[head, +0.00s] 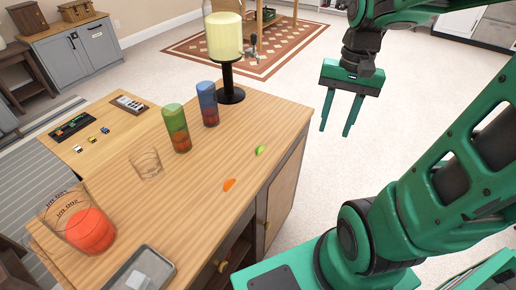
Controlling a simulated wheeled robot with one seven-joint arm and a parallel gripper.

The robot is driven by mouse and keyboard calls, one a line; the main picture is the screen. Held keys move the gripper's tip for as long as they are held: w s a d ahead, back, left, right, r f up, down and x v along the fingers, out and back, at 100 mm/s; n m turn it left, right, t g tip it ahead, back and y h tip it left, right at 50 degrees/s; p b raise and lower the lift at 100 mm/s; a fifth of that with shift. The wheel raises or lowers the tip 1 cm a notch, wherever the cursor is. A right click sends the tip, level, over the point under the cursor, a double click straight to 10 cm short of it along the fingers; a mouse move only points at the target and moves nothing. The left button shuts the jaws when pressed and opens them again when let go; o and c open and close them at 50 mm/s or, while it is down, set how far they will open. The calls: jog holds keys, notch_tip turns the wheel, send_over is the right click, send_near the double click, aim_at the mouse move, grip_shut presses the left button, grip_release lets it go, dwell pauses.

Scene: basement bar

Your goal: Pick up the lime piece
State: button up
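The lime piece (261,150) is a small green wedge lying on the wooden bar counter (225,151), near its right edge. My gripper (337,131) is green, with two long fingers pointing down. The fingers are apart with nothing between them. It is in the air to the right of the counter, to the right of the lime piece and apart from it.
An orange wedge (229,185) lies near the lime. Two tall layered glasses (177,128) (208,104), a drink dispenser (224,37) on a black stand, a clear glass (146,163), a pitcher (80,226) with red drink and a metal tray (138,270) also stand there.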

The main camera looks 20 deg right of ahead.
jog(key=w+a+f+m+g+y, duration=0.15)
jog(key=w+a, duration=0.35)
jog(key=w, duration=0.5)
jog(key=m+y, duration=0.2)
send_near(260, 146)
jog(key=f, duration=0.2)
jog(key=shift+w+a+f+g, duration=0.15)
jog(key=shift+a+f+g, duration=0.1)
jog(key=shift+a+f, duration=0.1)
jog(key=shift+x, duration=2.65)
jog(key=shift+a, duration=0.1)
jog(key=shift+r, duration=0.1)
grip_shut()
